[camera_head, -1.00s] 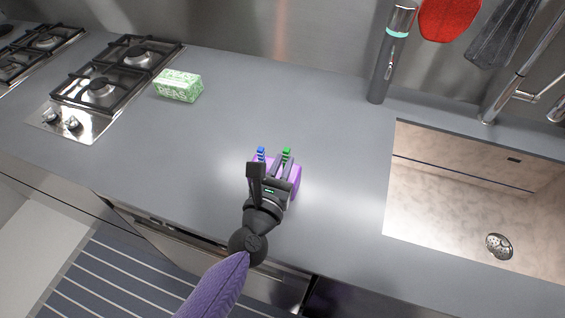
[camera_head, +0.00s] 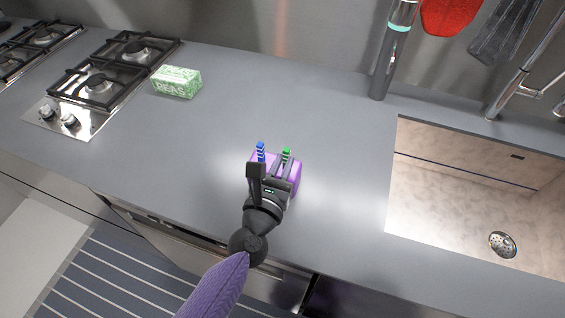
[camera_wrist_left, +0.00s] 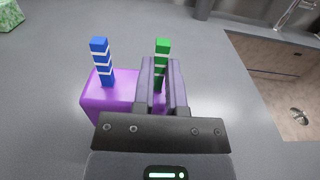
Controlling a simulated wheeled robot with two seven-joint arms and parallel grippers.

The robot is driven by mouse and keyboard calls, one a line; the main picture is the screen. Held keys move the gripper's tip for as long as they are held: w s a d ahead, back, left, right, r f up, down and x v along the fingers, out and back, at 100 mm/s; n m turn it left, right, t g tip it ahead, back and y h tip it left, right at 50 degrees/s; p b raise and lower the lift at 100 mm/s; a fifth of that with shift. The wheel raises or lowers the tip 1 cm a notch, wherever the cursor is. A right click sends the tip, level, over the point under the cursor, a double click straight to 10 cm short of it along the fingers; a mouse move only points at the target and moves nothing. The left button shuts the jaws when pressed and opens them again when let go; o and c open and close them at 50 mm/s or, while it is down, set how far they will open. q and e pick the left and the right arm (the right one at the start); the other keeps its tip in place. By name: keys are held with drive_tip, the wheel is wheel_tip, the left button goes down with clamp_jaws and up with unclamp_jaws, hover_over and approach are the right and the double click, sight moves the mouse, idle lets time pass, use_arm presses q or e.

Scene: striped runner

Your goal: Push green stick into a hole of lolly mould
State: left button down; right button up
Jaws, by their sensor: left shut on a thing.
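The purple lolly mould (camera_head: 295,177) stands on the grey counter, partly hidden by my left gripper. It also shows in the left wrist view (camera_wrist_left: 105,98). A blue stick with white bands (camera_head: 261,151) stands upright in the mould's left part, also clear in the left wrist view (camera_wrist_left: 101,62). The green stick (camera_head: 286,154) stands upright at the mould's right part. In the left wrist view the green stick (camera_wrist_left: 162,58) rises between the fingers of my left gripper (camera_wrist_left: 161,85), which is shut on it. Its lower end is hidden by the fingers, so its depth in a hole cannot be told.
A green peas box (camera_head: 177,83) lies near the gas hob (camera_head: 110,80) at the left. A grey bottle-like cylinder (camera_head: 388,60) stands at the back. The sink (camera_head: 470,200) is at the right. The counter around the mould is clear.

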use_arm(q)
drive_tip(key=shift+f, duration=0.25)
drive_tip(key=c, duration=0.6)
unclamp_jaws()
drive_tip(key=shift+s, duration=0.1)
drive_tip(key=b+v, duration=0.1)
drive_tip(key=v, duration=0.8)
drive_tip(key=shift+s+a+r, duration=0.1)
drive_tip(key=shift+s+a, duration=0.05)
drive_tip(key=shift+s, duration=0.15)
